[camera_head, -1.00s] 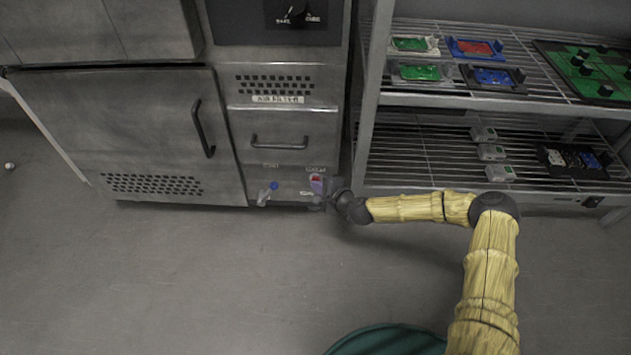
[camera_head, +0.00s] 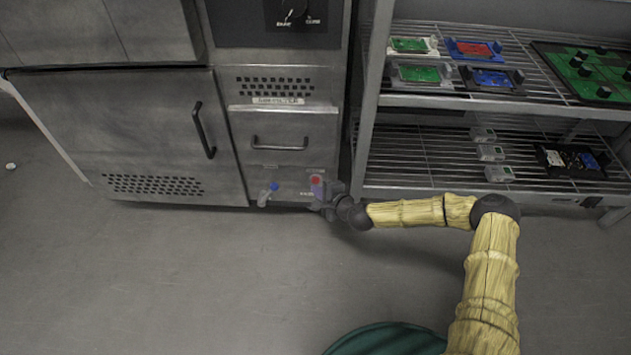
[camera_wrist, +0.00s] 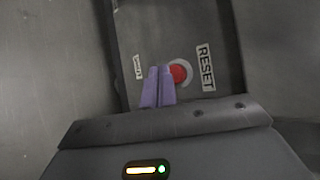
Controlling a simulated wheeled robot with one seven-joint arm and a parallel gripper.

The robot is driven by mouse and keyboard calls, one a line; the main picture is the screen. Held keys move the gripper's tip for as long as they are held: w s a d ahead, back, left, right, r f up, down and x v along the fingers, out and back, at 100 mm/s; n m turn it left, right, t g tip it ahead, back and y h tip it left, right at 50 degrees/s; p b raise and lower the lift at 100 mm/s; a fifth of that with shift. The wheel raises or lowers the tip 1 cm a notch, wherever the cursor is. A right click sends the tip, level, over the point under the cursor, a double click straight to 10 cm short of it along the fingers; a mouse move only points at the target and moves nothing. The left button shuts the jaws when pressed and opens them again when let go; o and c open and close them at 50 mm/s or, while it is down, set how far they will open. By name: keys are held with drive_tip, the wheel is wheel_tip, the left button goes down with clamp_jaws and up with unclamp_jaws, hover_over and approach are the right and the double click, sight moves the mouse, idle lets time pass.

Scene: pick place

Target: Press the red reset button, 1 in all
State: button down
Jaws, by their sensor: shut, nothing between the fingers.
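The red reset button (camera_wrist: 179,73) shows in the wrist view on a grey panel, in a pale ring, with a RESET label (camera_wrist: 205,68) to its right. In the head view the red button (camera_head: 316,180) is on the low front of the metal cabinet. My gripper (camera_wrist: 159,70) is shut, its two purple fingers together and empty. The fingertips overlap the left edge of the button in the wrist view; I cannot tell whether they touch it. In the head view my gripper (camera_head: 322,193) is right at the panel, just below the button.
A wire shelf rack (camera_head: 420,190) with several small devices stands to the right, close to my arm. The cabinet's drawer handle (camera_head: 280,147) is above. The floor in front is clear.

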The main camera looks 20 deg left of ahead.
drive_tip(key=shift+s, duration=0.1)
drive_tip(key=s+p, duration=0.1)
drive_tip(key=s, duration=0.1)
drive_tip(key=s+d+p, duration=0.1)
drive_tip(key=s, duration=0.1)
drive_tip(key=shift+s+d, duration=0.1)
drive_tip(key=shift+s, duration=0.25)
drive_tip(key=shift+r, duration=0.1)
idle(0.7)
